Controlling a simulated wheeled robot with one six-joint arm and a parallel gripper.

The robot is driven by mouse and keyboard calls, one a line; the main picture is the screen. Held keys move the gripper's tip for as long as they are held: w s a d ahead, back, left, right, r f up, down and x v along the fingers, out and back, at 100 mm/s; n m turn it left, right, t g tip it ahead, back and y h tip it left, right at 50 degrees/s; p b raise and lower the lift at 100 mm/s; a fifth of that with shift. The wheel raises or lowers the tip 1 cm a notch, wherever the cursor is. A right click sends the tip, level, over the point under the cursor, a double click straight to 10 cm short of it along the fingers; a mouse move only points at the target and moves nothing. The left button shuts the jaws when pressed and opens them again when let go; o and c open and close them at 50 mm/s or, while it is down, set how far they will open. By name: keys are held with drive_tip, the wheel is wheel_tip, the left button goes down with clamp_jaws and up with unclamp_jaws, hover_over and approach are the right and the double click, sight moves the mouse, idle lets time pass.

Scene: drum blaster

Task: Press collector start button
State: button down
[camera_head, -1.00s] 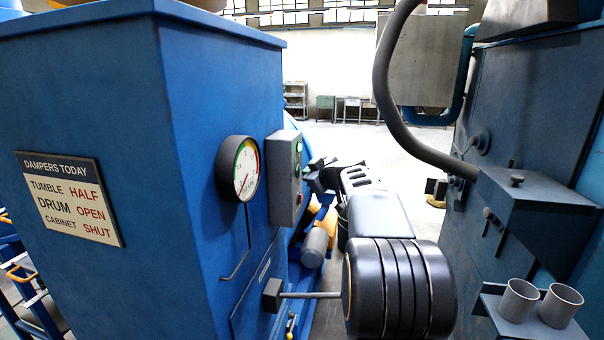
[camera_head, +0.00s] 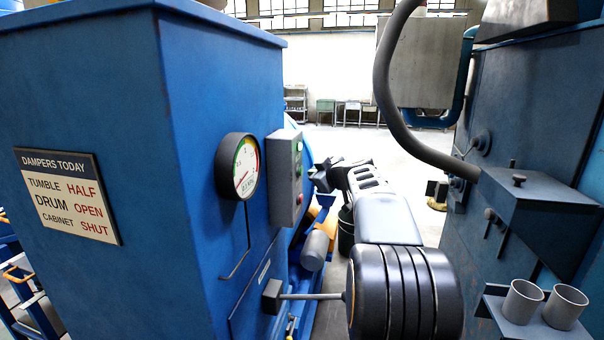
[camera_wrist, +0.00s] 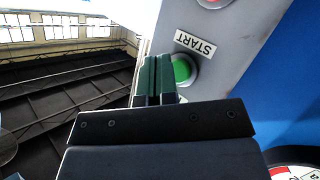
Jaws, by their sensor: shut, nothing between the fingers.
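The grey control box (camera_head: 284,180) is mounted on the right side of the blue cabinet. A green button (camera_head: 299,147) is high on its face and a red one (camera_head: 299,198) is lower. In the wrist view the green button (camera_wrist: 182,70) is beside the START label (camera_wrist: 195,43), with a red button (camera_wrist: 212,3) at the top edge. My gripper (camera_head: 320,180) is shut and empty, just right of the box. In the wrist view its fingertips (camera_wrist: 156,62) are beside the green button and overlap its left edge; I cannot tell whether they touch it.
A round gauge (camera_head: 238,167) and a dampers sign (camera_head: 68,196) are on the blue cabinet (camera_head: 110,110). A lever (camera_head: 300,296) sticks out below the box towards my arm. A dark machine with a hose (camera_head: 385,90) and two cups (camera_head: 522,302) stands at the right.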

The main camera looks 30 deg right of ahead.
drive_tip(key=shift+s+d+b, duration=1.55)
drive_tip(key=shift+s+d, duration=0.2)
drive_tip(key=shift+d, duration=0.05)
